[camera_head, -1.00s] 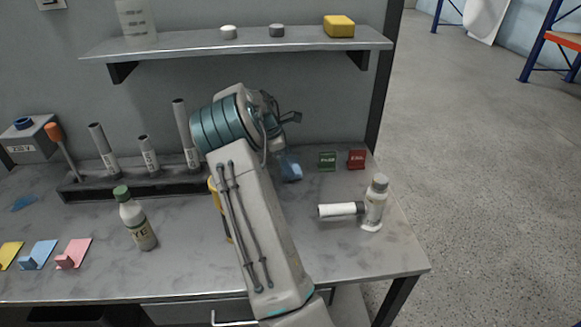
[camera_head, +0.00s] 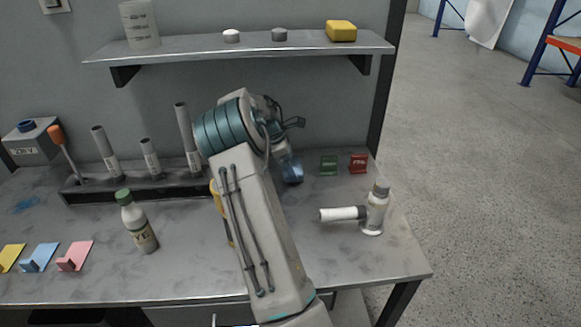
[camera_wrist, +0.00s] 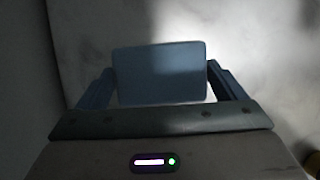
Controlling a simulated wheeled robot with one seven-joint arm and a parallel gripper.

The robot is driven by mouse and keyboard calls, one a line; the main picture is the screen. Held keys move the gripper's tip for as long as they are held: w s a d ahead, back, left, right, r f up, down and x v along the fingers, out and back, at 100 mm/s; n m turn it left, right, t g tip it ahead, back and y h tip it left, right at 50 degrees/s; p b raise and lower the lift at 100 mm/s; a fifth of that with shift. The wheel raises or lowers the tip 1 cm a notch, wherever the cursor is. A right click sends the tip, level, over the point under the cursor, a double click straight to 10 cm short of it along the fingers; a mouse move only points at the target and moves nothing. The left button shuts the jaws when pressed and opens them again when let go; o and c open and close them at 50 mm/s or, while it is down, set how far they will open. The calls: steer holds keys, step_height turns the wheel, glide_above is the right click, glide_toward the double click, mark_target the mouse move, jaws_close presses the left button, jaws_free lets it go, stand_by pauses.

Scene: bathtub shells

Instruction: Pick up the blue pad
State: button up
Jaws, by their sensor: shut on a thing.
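A blue pad (camera_wrist: 160,72), flat and rectangular, sits between the two fingers of my gripper (camera_wrist: 160,84) in the wrist view. The fingers are shut on it at its left and right sides. In the head view a small blue patch (camera_head: 292,171) shows below my wrist, at the back of the table; my arm hides most of the grip there. I cannot tell whether the pad touches the table.
Green (camera_head: 328,165) and red (camera_head: 358,163) blocks stand just right of my gripper. A tube rack (camera_head: 130,187) and a green-capped bottle (camera_head: 137,222) are left. A shelf (camera_head: 240,46) hangs above.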

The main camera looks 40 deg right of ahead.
mark_target(296, 165)
step_height(296, 165, up, 3)
steer(key=shift+r, duration=0.1)
steer(key=s+a+r+b, duration=0.1)
steer(key=s+a+r, duration=0.1)
steer(key=s, duration=0.3)
steer(key=s+a+r+b, duration=0.1)
steer(key=s+a+r, duration=0.2)
steer(key=s+r, duration=0.2)
steer(key=shift+s, duration=0.3)
